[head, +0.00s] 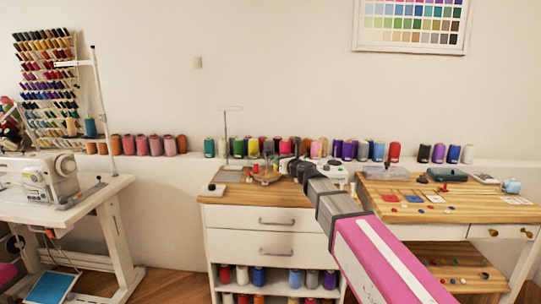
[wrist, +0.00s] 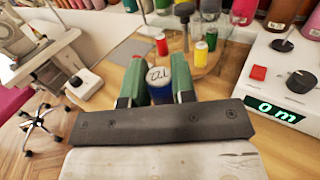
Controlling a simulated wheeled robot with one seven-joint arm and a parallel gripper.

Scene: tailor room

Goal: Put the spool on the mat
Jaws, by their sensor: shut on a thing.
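A spool (wrist: 159,90) with a white, marked top and a blue side sits between the two green fingers of my gripper (wrist: 158,82) in the wrist view. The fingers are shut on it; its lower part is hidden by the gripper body. In the head view my gripper (head: 291,168) is over the back of the white drawer cabinet, and the held spool cannot be made out there.
A white device with a digital display (wrist: 278,108) stands to the right. A small white box (head: 216,190) is at the cabinet's left front. Large thread cones line the back ledge.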

